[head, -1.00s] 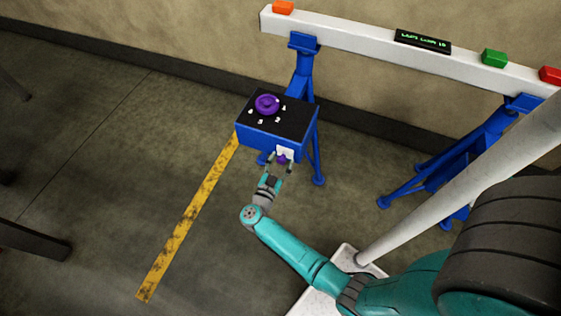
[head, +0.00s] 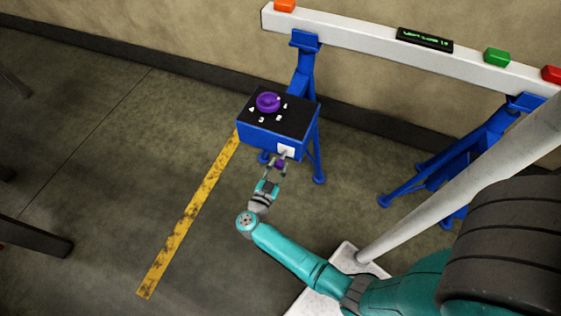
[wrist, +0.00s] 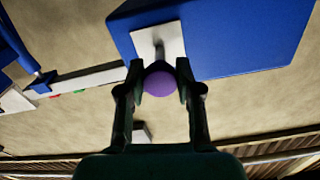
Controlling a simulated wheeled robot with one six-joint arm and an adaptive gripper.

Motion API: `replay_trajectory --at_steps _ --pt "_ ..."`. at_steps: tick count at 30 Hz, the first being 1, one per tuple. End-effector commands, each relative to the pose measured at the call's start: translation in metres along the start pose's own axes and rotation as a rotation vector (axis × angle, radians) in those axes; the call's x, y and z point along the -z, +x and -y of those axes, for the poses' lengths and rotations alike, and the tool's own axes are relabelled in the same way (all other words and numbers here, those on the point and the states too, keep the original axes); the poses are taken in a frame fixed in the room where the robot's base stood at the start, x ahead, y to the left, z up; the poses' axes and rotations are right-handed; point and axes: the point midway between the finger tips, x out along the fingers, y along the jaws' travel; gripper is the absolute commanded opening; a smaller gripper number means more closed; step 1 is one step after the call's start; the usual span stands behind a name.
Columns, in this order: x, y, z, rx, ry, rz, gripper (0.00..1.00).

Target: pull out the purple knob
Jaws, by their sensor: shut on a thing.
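The purple knob (wrist: 159,84) is a small ball on a grey rod that comes out of a white plate (wrist: 159,42) on the front of the blue box. My gripper (wrist: 160,88) is shut on this knob, one finger on each side, with part of the rod showing between knob and plate. In the head view the knob (head: 280,163) shows small between the fingers, just below the white plate. A purple dial (head: 268,102) with white numbers around it sits on the black top of the blue box (head: 270,136).
The box is at a blue trestle leg (head: 303,70) under a white beam (head: 352,38). Orange, green and red blocks and a small display (head: 424,40) sit on the beam. A yellow floor stripe (head: 187,219) runs at the left; the floor around it is clear.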

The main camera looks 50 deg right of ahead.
Motion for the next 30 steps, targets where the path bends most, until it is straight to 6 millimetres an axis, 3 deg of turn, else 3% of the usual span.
replay_trajectory --at_steps 8,9,11,23,30 --pt "-0.001 -0.004 0.000 0.003 -0.002 -0.001 0.00" --pt "-0.001 -0.004 -0.001 0.003 -0.003 -0.001 0.44" --pt "-0.001 -0.004 -0.001 0.003 -0.003 -0.001 0.59" --pt "0.000 -0.006 0.000 0.002 -0.001 -0.001 0.60" --pt "0.000 -0.037 0.001 0.006 -0.001 0.000 0.60"
